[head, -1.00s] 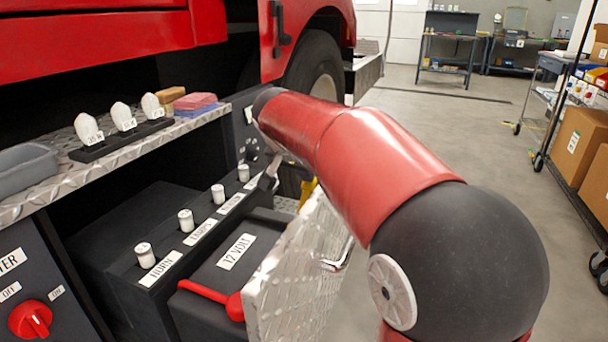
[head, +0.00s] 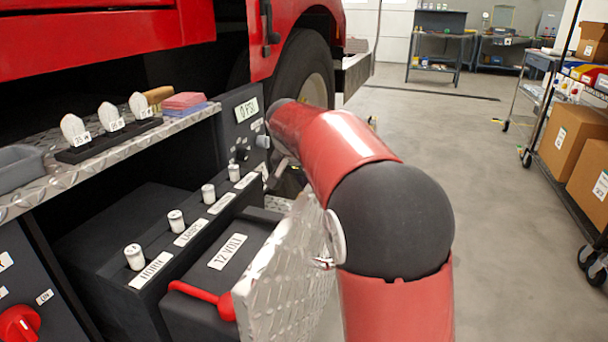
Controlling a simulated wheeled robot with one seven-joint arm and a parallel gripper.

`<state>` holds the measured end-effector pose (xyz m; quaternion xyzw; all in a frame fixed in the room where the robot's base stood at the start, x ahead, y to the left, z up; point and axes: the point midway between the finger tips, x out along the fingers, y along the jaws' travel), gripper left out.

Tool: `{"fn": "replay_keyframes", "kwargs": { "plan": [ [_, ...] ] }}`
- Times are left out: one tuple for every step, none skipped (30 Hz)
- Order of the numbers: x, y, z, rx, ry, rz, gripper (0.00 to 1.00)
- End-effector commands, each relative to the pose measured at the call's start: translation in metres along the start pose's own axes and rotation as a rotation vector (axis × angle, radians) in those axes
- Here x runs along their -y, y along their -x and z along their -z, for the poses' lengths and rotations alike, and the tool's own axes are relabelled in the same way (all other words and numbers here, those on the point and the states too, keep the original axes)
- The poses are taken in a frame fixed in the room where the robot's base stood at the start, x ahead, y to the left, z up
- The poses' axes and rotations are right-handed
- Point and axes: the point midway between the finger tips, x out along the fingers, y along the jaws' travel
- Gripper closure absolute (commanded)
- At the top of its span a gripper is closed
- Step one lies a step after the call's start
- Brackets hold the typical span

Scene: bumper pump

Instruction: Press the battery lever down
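A red lever (head: 200,292) with a rounded red end lies along the front of a black box labelled "12 VOLT" (head: 228,251), at the lower middle of the head view. It looks close to level with a slight tilt down to the right. The tread-plate door (head: 285,268) stands open just right of it and is close to its rounded end.
White-capped knobs (head: 176,221) line a labelled black panel behind the battery box. A tread-plate shelf (head: 150,146) above carries white bulb-shaped pieces (head: 110,117) and sponges (head: 184,103). A "0 PSI" gauge panel (head: 244,110) stands behind. The floor (head: 440,160) at right is clear, with boxed shelving beyond.

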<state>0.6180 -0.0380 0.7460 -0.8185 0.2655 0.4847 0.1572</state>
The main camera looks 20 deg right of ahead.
Motion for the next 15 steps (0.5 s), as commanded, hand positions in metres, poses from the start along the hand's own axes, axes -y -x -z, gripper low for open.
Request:
{"fn": "replay_keyframes", "kwargs": {
  "plan": [
    [-0.0002, -0.0017, -0.0001, 0.001, 0.000, -0.001, 1.00],
    [-0.0002, -0.0026, -0.0002, 0.000, 0.000, -0.001, 1.00],
    [-0.0002, -0.0036, -0.0003, 0.000, 0.000, -0.001, 1.00],
    [-0.0002, -0.0042, -0.0004, 0.000, 0.000, -0.001, 1.00],
    [-0.0002, -0.0047, -0.0004, 0.000, 0.000, -0.001, 1.00],
    [-0.0002, -0.0054, -0.0005, 0.000, 0.000, -0.001, 1.00],
    [-0.0002, -0.0058, -0.0006, 0.000, 0.000, -0.001, 1.00],
    [-0.0003, -0.0062, -0.0007, 0.000, -0.001, -0.001, 1.00],
    [-0.0002, -0.0066, -0.0008, 0.000, 0.000, -0.001, 1.00],
    [-0.0003, -0.0068, -0.0008, 0.000, -0.001, -0.001, 1.00],
    [-0.0003, -0.0071, -0.0009, 0.000, -0.001, -0.001, 1.00],
    [-0.0003, -0.0073, -0.0010, 0.000, -0.001, -0.002, 1.00],
    [-0.0003, -0.0074, -0.0011, 0.000, -0.001, -0.002, 1.00],
    [-0.0003, -0.0075, -0.0011, 0.001, -0.001, -0.002, 1.00],
    [-0.0004, -0.0077, -0.0012, 0.001, -0.001, -0.002, 1.00]
  ]
}}
